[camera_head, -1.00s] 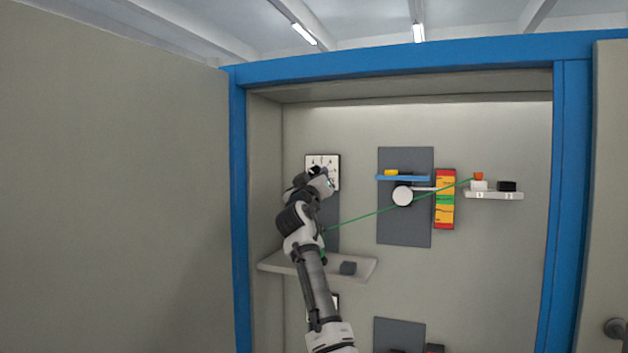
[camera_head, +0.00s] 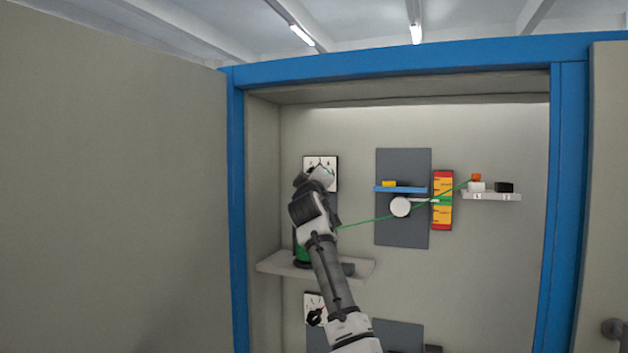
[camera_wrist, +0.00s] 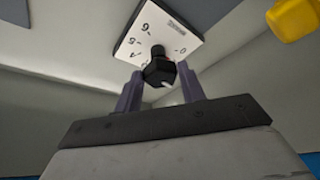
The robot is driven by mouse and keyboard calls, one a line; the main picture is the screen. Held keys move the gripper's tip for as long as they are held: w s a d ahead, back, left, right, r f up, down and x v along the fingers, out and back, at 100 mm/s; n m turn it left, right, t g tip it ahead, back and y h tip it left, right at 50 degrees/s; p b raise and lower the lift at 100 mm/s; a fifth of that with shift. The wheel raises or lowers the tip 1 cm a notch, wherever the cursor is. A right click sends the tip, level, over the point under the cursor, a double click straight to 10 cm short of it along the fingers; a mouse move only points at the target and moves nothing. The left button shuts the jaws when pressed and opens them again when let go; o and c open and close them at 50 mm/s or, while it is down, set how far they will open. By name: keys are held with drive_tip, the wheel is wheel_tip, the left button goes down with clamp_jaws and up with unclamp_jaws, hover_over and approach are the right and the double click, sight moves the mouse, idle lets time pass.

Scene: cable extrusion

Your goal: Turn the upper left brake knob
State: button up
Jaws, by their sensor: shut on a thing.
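The upper left brake knob (camera_wrist: 159,68) is black and faceted, with a white mark. It stands out from a white dial plate (camera_wrist: 160,32) with printed numbers. My gripper (camera_wrist: 160,72) has one purple finger on each side of the knob and is shut on it. In the head view the dial plate (camera_head: 313,162) is at the upper left of the cabinet's back wall. My wrist covers its lower part there, hiding the knob and the fingers.
A shelf (camera_head: 275,265) with a green spool (camera_head: 301,248) lies below, partly behind my arm. A green cable (camera_head: 368,219) runs right past a white roller (camera_head: 400,207). A lower dial (camera_head: 313,301) has a black knob. A yellow object (camera_wrist: 297,18) shows at upper right.

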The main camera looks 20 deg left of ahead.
drive_tip(key=o, duration=1)
drive_tip(key=shift+c, duration=0.2)
drive_tip(key=b+v, duration=0.7)
drive_tip(key=v, duration=0.6)
drive_tip(key=shift+s+b, duration=0.35)
drive_tip(key=shift+s, duration=0.05)
drive_tip(key=shift+f, duration=0.1)
